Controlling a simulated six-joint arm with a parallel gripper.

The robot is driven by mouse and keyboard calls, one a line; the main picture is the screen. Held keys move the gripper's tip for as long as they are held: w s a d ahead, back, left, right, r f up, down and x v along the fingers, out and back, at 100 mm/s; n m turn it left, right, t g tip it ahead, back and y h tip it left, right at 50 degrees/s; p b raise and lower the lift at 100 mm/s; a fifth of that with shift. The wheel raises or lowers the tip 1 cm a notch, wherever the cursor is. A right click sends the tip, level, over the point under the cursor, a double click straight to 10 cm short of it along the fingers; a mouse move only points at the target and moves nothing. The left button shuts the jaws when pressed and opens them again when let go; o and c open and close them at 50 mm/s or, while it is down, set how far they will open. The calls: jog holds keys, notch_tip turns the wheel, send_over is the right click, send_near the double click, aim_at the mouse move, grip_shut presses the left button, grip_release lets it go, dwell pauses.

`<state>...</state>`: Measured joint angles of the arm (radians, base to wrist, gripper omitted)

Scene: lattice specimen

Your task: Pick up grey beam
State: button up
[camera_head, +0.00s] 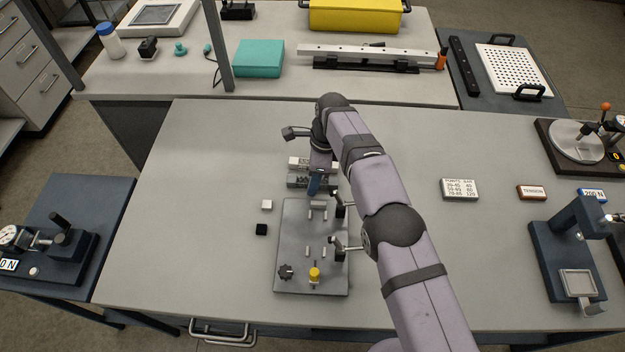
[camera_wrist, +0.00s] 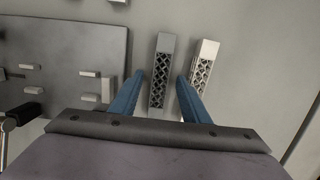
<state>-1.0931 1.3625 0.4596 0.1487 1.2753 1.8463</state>
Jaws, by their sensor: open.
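The grey beam (camera_wrist: 163,47) is a lattice bar with solid ends, lying on the table; in the head view the grey beam (camera_head: 295,181) is partly hidden by my arm. A whiter lattice beam (camera_wrist: 207,50) lies beside it; the head view shows this white beam (camera_head: 298,162) behind the grey one. My gripper (camera_wrist: 160,76) is open, with its blue fingers on either side of the grey beam in the wrist view and the right finger in the gap towards the white beam. In the head view my gripper (camera_head: 314,185) is over the beams. Contact is not visible.
A grey fixture plate (camera_head: 312,285) with pins, clamps and a yellow knob lies just in front of the beams. A white block (camera_head: 267,204) and a black block (camera_head: 261,229) sit left of it. The table is clear further left.

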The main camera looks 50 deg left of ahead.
grip_shut()
jog(key=shift+r, duration=0.1)
notch_tip(320, 180, up, 8)
jog(key=shift+r, duration=0.2)
jog(key=shift+r+p, duration=0.75)
jog(key=shift+p, duration=0.2)
jog(key=s+d+n+h+p, duration=0.2)
jog(key=s+d+n, duration=0.7)
jog(key=n, duration=0.9)
jog(key=d+f+p, duration=0.1)
jog(key=d, duration=0.2)
jog(key=shift+s, duration=0.3)
